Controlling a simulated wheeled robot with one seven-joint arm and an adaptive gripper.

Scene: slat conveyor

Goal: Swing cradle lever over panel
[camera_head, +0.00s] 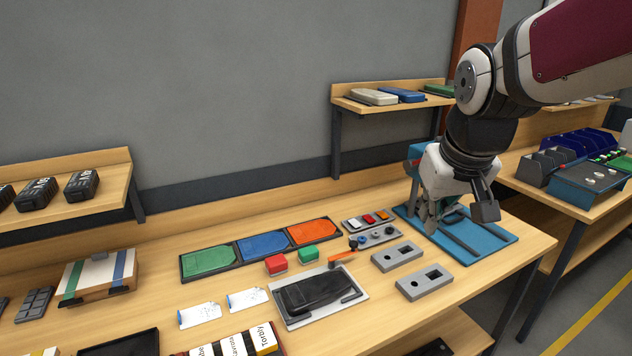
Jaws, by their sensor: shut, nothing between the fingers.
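A grey cradle plate (361,291) lies on the bench at the front centre, with a dark panel (315,291) lying flat on it. An orange lever (342,257) sits at the plate's far right corner, by a dark knob-like end. It points off to the side and does not lie across the panel. My gripper (430,219) is shut and empty. It hangs low over a blue fixture (492,229) at the right, well apart from the lever. My wrist partly hides the fixture, and I cannot tell whether the fingers touch it.
Grey slotted blocks (424,282) and a strip with round knobs (378,237) lie between the cradle and the blue fixture. A red block (276,264) and a green block (308,252) stand behind the cradle. White cards (247,299) lie to its left. A shelf (393,104) rises behind.

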